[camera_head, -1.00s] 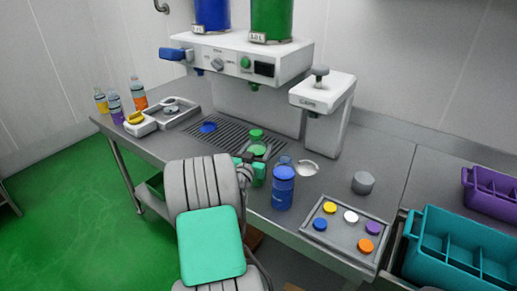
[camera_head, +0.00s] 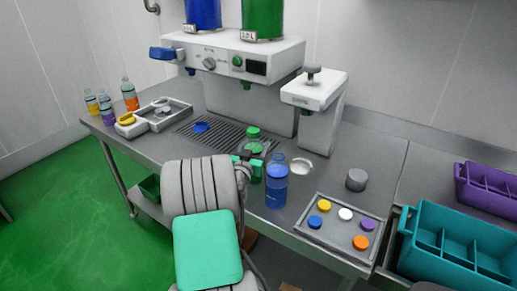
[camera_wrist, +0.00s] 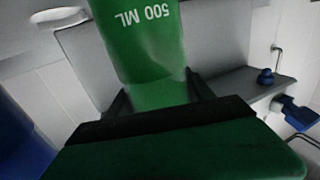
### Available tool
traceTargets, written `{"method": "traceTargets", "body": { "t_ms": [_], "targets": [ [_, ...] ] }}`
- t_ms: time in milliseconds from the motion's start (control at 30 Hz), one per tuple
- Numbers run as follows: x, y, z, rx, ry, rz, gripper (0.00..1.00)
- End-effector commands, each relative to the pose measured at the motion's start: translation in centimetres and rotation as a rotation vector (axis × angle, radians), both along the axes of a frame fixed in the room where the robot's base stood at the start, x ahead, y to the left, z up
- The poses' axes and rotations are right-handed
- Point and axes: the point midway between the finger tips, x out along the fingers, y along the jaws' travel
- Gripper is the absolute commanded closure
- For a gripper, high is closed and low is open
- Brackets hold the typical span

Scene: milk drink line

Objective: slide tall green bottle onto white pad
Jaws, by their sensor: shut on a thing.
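The tall green bottle (camera_head: 254,148) stands upright at the front edge of the drip grille, with its green cap on top. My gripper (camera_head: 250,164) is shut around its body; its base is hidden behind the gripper. In the wrist view the green bottle (camera_wrist: 142,45), marked 500 ML, sits between the two dark fingers of my gripper (camera_wrist: 160,97). The white pad (camera_head: 301,166) is a round disc on the counter, right of the bottle and below the white press. It is bare and apart from the bottle.
A blue bottle (camera_head: 276,188) stands close to the right of the gripper, in front of the white pad. A tray of coloured caps (camera_head: 320,243) and a grey cylinder (camera_head: 356,180) are further right. The white press (camera_head: 316,92) overhangs behind the pad. A blue disc (camera_head: 201,127) lies on the grille.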

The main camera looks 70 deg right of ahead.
Motion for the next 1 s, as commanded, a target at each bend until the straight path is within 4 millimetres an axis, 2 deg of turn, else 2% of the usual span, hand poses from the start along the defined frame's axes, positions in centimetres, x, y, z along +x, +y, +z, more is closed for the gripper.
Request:
{"method": "traceTargets", "body": {
  "t_ms": [300, 867, 900, 1000],
  "targets": [
    [1.00, 0.91, -0.04, -0.002, -0.001, 0.000, 1.00],
    [0.97, 0.93, 0.18, -0.003, -0.001, -0.001, 1.00],
    [0.97, 0.93, 0.18, -0.003, -0.001, -0.001, 0.38],
    [0.97, 0.93, 0.16, -0.003, -0.001, -0.001, 0.29]
  ]
}}
